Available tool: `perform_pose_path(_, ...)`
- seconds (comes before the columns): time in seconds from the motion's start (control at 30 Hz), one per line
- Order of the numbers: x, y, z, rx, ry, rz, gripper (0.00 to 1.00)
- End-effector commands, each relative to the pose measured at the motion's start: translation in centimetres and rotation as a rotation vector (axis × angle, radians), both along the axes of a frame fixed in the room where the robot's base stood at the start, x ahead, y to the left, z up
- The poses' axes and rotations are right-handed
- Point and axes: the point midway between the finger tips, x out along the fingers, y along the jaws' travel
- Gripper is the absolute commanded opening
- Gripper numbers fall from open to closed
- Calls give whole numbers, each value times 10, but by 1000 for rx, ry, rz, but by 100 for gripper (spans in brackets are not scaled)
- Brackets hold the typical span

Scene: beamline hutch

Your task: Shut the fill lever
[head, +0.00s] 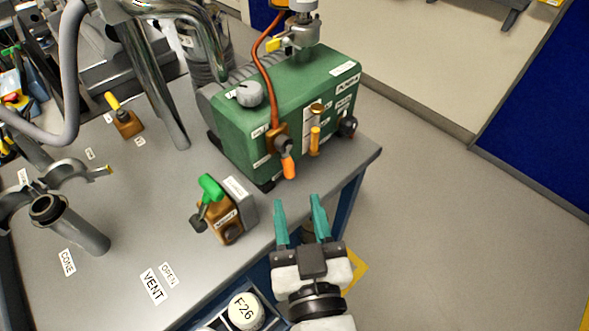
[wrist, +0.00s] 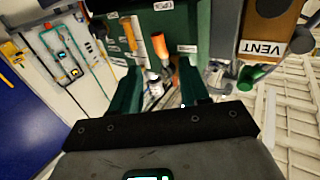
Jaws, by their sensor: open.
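An orange-handled lever (head: 288,167) hangs from a brass valve at the end of a copper tube, on the front of the green pump box (head: 225,125). Its small label is too small to read, so I cannot confirm it is the fill lever. In the wrist view the orange lever (wrist: 188,75) shows between my fingers, beyond them. My gripper (head: 297,200) is open and empty, its two teal fingers pointing at the box front, below and just right of the orange handle. Contact is not visible.
A brass VENT valve (head: 226,222) with a green handle (head: 210,187) stands on the grey bench (head: 120,235) left of my gripper. A black knob (head: 347,126) is at the box's right end. Open floor (head: 450,220) lies right of the bench.

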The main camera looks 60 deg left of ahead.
Motion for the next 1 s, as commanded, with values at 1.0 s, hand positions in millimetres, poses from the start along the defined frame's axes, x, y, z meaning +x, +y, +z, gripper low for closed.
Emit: perform_pose_path(1.0, 21, 70, -1, -2, 1, -2, 29)
